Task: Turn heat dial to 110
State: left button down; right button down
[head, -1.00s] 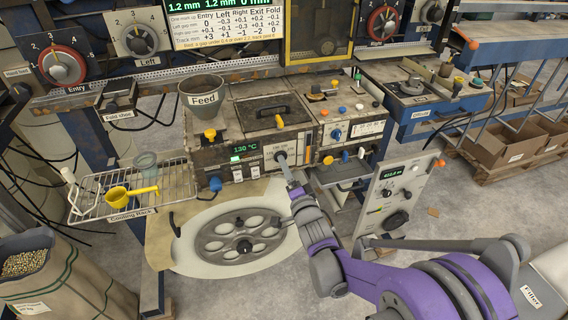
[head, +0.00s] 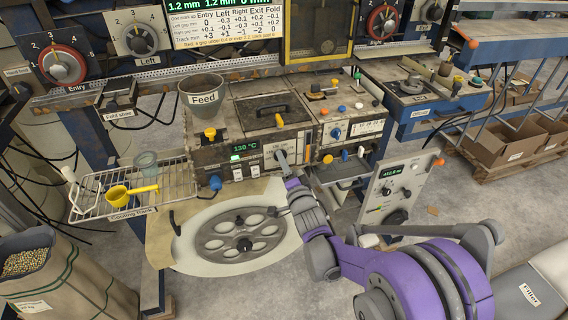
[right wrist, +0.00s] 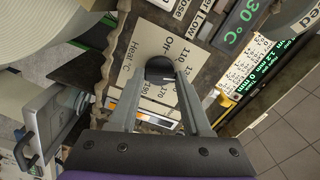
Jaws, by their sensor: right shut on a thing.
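The heat dial is a dark round knob (right wrist: 160,68) on a beige plate (right wrist: 128,88) marked "Heat °C", with "Off", 110, 150, 170 and other numbers printed around it. My right gripper (right wrist: 161,84) is shut on the dial, one finger on each side; it also shows in the head view (head: 283,162), reaching the front of the machine. The fingers hide most of the dial there, and I cannot tell where its pointer stands. My left gripper is not in view.
Below my right gripper is a grey wheel with holes (head: 240,236). A wire cooling rack (head: 100,205) with a yellow ladle (head: 118,196) is to the left. A control panel (head: 390,195) stands close to the right of my arm. The feed hopper (head: 203,92) is above.

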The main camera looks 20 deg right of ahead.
dwell(0.3)
jog(key=shift+n+b, duration=0.9)
jog(key=shift+n, duration=3)
jog(key=shift+c, duration=1.8)
grip_release()
jog(key=shift+s, duration=0.1)
